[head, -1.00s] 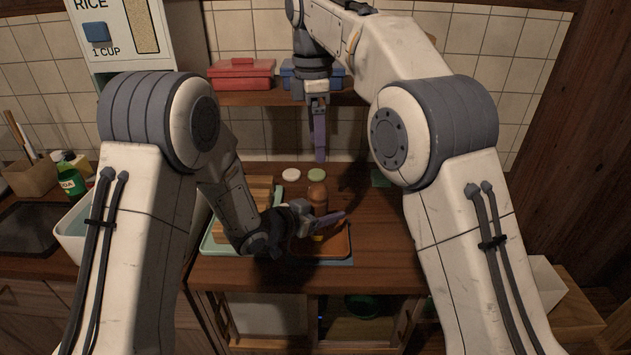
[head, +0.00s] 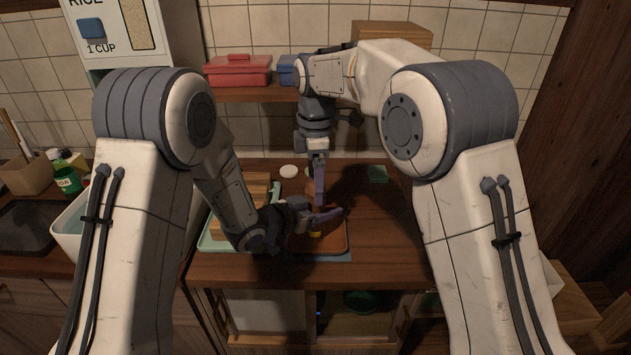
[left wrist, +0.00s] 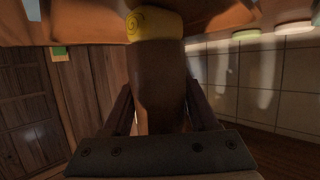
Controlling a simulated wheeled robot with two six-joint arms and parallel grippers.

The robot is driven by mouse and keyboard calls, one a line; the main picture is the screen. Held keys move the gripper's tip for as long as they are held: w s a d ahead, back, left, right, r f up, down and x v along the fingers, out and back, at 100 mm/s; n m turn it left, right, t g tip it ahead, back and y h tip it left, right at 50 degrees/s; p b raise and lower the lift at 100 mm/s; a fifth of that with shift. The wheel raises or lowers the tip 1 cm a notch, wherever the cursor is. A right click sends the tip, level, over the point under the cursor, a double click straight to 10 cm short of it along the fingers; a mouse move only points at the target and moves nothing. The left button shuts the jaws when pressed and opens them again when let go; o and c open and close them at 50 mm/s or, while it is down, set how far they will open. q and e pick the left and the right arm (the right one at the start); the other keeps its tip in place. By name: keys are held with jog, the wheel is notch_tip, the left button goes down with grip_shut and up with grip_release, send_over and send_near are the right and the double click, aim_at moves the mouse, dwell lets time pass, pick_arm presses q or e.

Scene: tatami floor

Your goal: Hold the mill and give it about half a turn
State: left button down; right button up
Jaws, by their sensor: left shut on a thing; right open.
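The brown mill (left wrist: 160,90) stands between the fingers of my left gripper (left wrist: 160,112) in the left wrist view. In the head view only a little of the mill (head: 311,187) shows. My left gripper (head: 325,216) is shut on it from the left, low on its body. My right gripper (head: 319,185) points down from above, open, with its fingers in front of or around the mill's upper part. I cannot tell whether they touch it. The mill's top is mostly hidden by the right gripper.
A brown tray (head: 338,240) lies beside the mill, with a yellow roll (head: 315,234) near it. A white round lid (head: 289,171) and a green square (head: 377,174) lie farther back. A shelf with a red box (head: 238,71) is behind.

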jog(key=c, duration=1.3)
jog(key=shift+m, duration=0.8)
jog(key=shift+c, duration=0.3)
jog(key=o, duration=1.4)
jog(key=shift+c, duration=0.2)
notch_tip(320, 180, up, 12)
